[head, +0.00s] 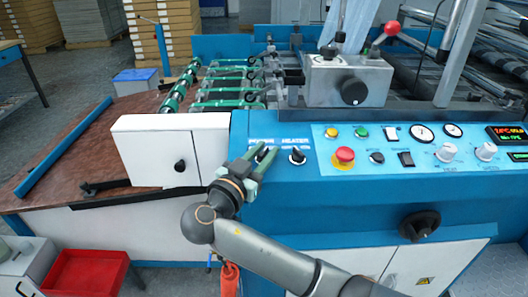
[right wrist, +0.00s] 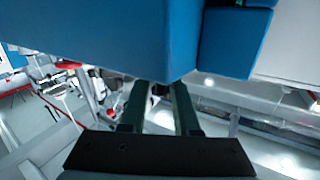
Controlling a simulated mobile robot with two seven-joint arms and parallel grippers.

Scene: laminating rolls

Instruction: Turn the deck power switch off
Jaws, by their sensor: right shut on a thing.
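My right gripper (head: 262,151) reaches over the front of the blue control panel, with its two green fingers on either side of a small black rotary knob (head: 262,155). It is shut on this knob, the leftmost on the panel. The label above the knob is partly covered by the fingers, and its pointer direction cannot be made out. In the right wrist view the two fingers (right wrist: 158,100) point away, with a dark shape between their tips. My left gripper is not in view.
A similar black heater knob (head: 298,155) sits just right of the fingers. Further right are a red mushroom button (head: 345,155), rocker switches, gauges (head: 421,134) and displays. A white box with a black knob (head: 180,166) stands left. A red bin (head: 88,273) is on the floor.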

